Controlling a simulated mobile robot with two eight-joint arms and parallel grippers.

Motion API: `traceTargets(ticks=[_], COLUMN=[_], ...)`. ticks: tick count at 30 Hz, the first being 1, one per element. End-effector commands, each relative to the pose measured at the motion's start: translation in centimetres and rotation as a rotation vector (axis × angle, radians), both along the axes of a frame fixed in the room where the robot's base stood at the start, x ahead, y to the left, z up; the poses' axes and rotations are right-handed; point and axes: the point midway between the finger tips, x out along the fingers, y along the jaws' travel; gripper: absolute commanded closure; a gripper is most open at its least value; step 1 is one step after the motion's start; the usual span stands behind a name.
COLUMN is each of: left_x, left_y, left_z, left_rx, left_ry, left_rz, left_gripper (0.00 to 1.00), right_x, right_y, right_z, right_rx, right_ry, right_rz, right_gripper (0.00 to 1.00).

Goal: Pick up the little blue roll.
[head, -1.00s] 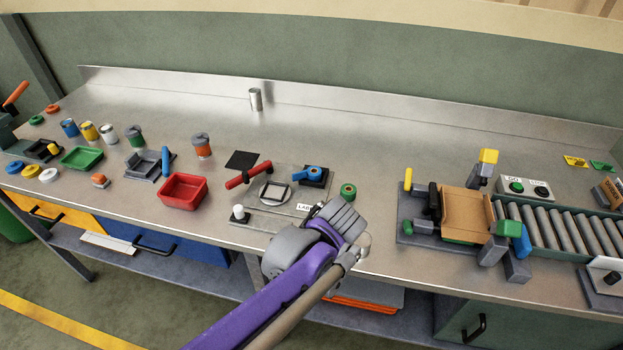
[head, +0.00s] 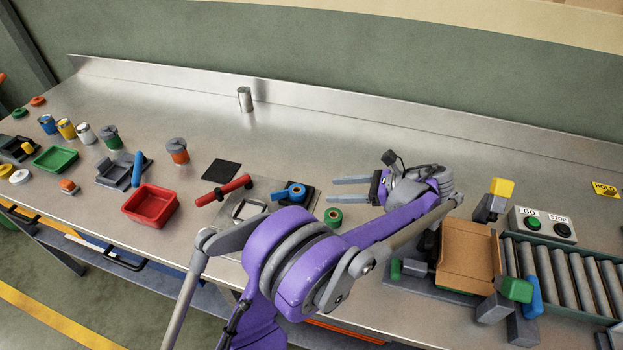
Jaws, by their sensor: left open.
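The little blue roll (head: 296,189) has an orange core and a blue piece sticking out to its left. It sits on a dark square pad (head: 309,203) near the middle of the bench. My left gripper (head: 334,190) is open and empty. Its two grey fingers point left, toward the blue roll, with a gap between the fingertips and the roll. My purple left arm passes in front of the bench and hides part of the plate below the roll. My right gripper is not in view.
A green roll (head: 333,217) stands just below my left fingers. A red-handled tool (head: 223,190) and red tray (head: 150,206) lie to the left. A cardboard box (head: 468,257) and roller conveyor (head: 560,272) are at right. The back of the bench is mostly clear.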

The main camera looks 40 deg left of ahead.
Motion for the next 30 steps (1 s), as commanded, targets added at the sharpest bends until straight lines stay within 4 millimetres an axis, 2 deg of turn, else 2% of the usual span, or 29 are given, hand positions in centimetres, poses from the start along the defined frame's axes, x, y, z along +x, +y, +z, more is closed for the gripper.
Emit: traceTargets(ticks=[4,12,17,24,30], left_x=[-0.2,-1.4,-1.7,-2.8,-3.2], left_y=[0.8,4.3,5.3,8.3,9.5], left_z=[-0.4,-1.9,-2.3,-3.6,-4.2], left_rx=[0.002,0.001,0.0,0.001,0.001], left_ry=[0.001,0.001,-0.001,0.0,0.0], left_rz=[0.002,0.002,0.001,0.004,0.0], left_gripper=[0.39,0.39,0.39,0.39,0.39], right_x=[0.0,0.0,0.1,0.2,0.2], right_y=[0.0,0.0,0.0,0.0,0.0], right_z=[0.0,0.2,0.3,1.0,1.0], right_rx=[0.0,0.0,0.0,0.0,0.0], right_ry=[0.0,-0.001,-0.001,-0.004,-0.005], right_rz=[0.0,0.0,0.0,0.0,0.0], right_gripper=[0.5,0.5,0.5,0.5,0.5])
